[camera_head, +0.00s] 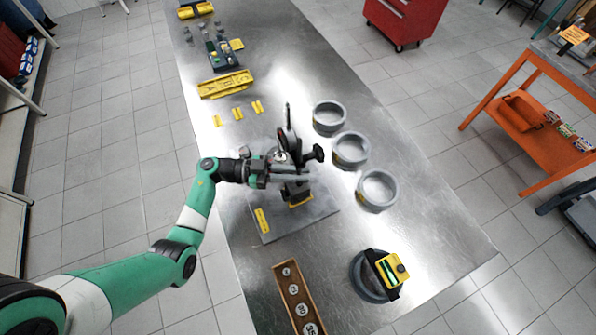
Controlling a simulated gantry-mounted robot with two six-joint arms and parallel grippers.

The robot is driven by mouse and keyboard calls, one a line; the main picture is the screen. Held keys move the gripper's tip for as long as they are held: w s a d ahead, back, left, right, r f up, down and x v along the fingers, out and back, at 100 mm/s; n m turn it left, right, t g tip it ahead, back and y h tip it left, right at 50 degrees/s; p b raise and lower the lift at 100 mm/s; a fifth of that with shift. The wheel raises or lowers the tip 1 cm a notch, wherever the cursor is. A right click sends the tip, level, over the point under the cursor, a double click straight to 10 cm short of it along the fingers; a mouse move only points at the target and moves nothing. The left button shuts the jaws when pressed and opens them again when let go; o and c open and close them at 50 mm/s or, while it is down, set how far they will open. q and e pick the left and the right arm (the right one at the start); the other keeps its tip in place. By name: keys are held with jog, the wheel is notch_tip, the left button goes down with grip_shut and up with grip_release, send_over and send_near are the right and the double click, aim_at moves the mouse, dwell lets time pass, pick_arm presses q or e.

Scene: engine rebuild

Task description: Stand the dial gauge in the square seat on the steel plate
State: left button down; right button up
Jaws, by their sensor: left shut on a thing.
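The dial gauge (287,139) is a dark upright thing with a thin stem on top and a black knob at its right. My left gripper (299,175) comes in from the left and is shut on it. The gauge's dark lower block is over the right part of the steel plate (265,224), a flat grey plate on the bench. A yellow strip (301,201) shows at the front of the block. The square seat is hidden under the gauge and gripper. I cannot tell whether the gauge touches the plate. My right gripper is not in view.
Three grey rings (378,190) stand in a row right of the gauge. A wooden box of numbered discs (276,276) and a dark ring with a yellow-topped piece (391,269) are at the front. Yellow trays and small parts lie farther back.

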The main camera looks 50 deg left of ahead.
pick_arm(q)
jog(key=shift+f, duration=0.4)
dwell(0.9)
jog(key=c, duration=0.8)
grip_release()
jog(key=shift+w, duration=0.1)
jog(key=shift+f, duration=0.25)
jog(key=v, duration=1.1)
jog(key=shift+s+a+r, duration=0.2)
jog(key=shift+s, duration=0.1)
